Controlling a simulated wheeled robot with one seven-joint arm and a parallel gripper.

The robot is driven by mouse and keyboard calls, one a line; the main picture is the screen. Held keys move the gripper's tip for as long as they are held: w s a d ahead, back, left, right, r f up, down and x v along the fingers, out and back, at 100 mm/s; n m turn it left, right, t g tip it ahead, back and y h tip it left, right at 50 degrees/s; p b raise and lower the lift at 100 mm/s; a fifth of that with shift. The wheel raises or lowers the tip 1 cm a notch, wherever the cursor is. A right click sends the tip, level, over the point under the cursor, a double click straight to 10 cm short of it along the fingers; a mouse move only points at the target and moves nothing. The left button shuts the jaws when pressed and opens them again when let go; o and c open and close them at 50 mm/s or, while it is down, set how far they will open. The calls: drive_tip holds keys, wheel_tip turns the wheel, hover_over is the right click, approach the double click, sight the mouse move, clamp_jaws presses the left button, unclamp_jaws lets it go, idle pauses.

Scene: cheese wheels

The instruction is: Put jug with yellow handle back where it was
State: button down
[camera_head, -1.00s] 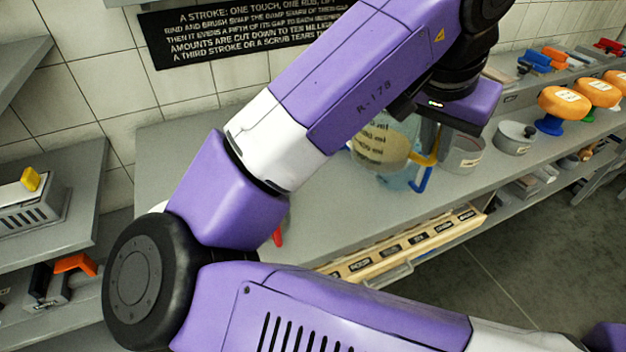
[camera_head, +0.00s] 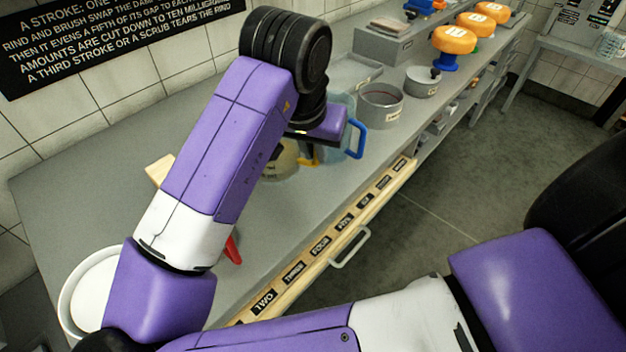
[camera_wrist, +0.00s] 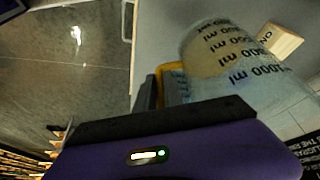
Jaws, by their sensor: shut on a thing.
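The clear jug with the yellow handle (camera_head: 281,163) is partly hidden behind my arm in the head view. In the wrist view the jug (camera_wrist: 222,60) shows its dark millilitre marks, with pale yellowish contents or backing seen through it. My gripper (camera_wrist: 160,88) is shut on its yellow handle (camera_wrist: 174,82). I cannot tell whether the jug's base touches the counter. A second clear jug with a blue handle (camera_head: 357,139) stands just to the right, partly behind my gripper.
The grey counter (camera_head: 95,190) holds a white bowl (camera_head: 90,290), a wooden block (camera_head: 159,170), a red object (camera_head: 232,250), a grey pot (camera_head: 381,106) and a lidded pot (camera_head: 422,82). Orange cheese wheels (camera_head: 455,39) stand farther back. A labelled wooden strip (camera_head: 320,245) runs along the front edge.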

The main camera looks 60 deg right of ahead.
drive_tip(key=shift+f+b, duration=0.4)
drive_tip(key=shift+f, duration=3.5)
drive_tip(key=shift+f, duration=0.15)
drive_tip(key=c, duration=1.5)
unclamp_jaws()
drive_tip(key=shift+o, duration=0.2)
drive_tip(key=shift+r, duration=0.3)
drive_tip(key=p+v, duration=0.1)
drive_tip(key=v, duration=1)
drive_tip(key=shift+a+r, duration=0.25)
drive_tip(key=shift+r, duration=0.05)
